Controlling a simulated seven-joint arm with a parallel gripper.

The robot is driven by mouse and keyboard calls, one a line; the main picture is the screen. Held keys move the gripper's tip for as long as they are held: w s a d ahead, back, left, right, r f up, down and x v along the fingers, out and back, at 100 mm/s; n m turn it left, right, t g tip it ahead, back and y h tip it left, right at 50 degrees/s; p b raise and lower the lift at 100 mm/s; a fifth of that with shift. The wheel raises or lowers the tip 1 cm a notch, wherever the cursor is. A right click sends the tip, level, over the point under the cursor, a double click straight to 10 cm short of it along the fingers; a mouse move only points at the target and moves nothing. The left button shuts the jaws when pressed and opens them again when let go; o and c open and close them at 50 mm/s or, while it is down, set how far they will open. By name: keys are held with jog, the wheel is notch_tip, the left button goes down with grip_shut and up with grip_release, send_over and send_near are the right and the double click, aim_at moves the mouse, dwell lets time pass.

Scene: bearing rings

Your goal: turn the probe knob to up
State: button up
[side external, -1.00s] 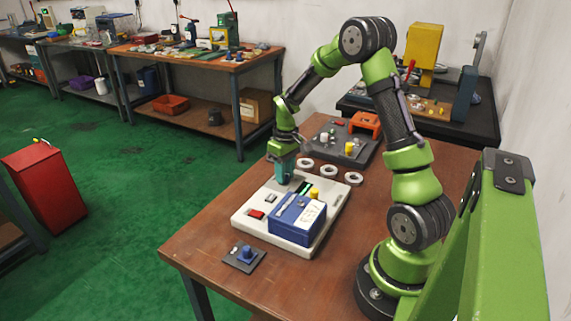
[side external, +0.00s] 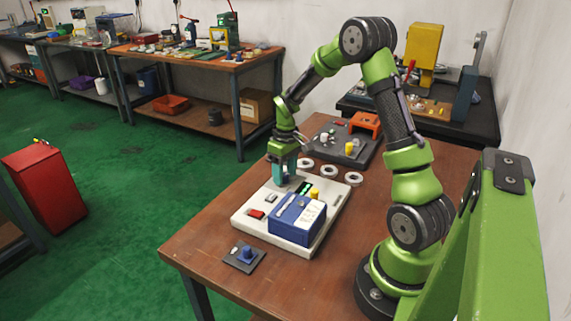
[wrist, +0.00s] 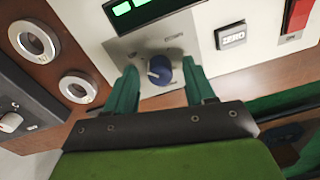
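The probe knob (wrist: 159,71) is a blue round knob with a pale pointer mark, on a grey plate of the white gauge unit (side external: 246,219). Small labels beside the knob are too small to read. My gripper (wrist: 163,78) has teal fingers, one on each side of the knob. The fingers are spread, with a visible gap to the knob on both sides. In the side view my gripper (side external: 283,179) is low over the far left part of the unit and hides the knob.
The unit carries a blue box (side external: 297,218), a red switch (wrist: 299,14), a ZERO button (wrist: 231,35) and a green display (wrist: 130,6). Metal rings (side external: 329,170) lie behind it. A dark fixture (side external: 340,150) stands farther back. A small plate with a blue knob (side external: 245,255) lies in front.

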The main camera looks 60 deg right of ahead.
aim_at(286, 173)
notch_tip(286, 173, up, 17)
jog(key=shift+d, duration=0.25)
dwell(0.4)
jog(key=shift+f, duration=0.1)
jog(key=s+a+r+t, duration=0.1)
jog(key=s+a+t, duration=0.1)
jog(key=s+a, duration=0.2)
jog(key=s+a+r+m+t+y, duration=0.1)
jog(key=s+a, duration=0.4)
jog(key=a, duration=0.6)
jog(key=s+a+r+m+t, duration=0.1)
jog(key=s+a+t, duration=0.3)
jog(key=a, duration=0.4)
jog(key=shift+s+a+r+y, duration=0.2)
jog(key=shift+r+y, duration=0.1)
jog(key=shift+r, duration=0.15)
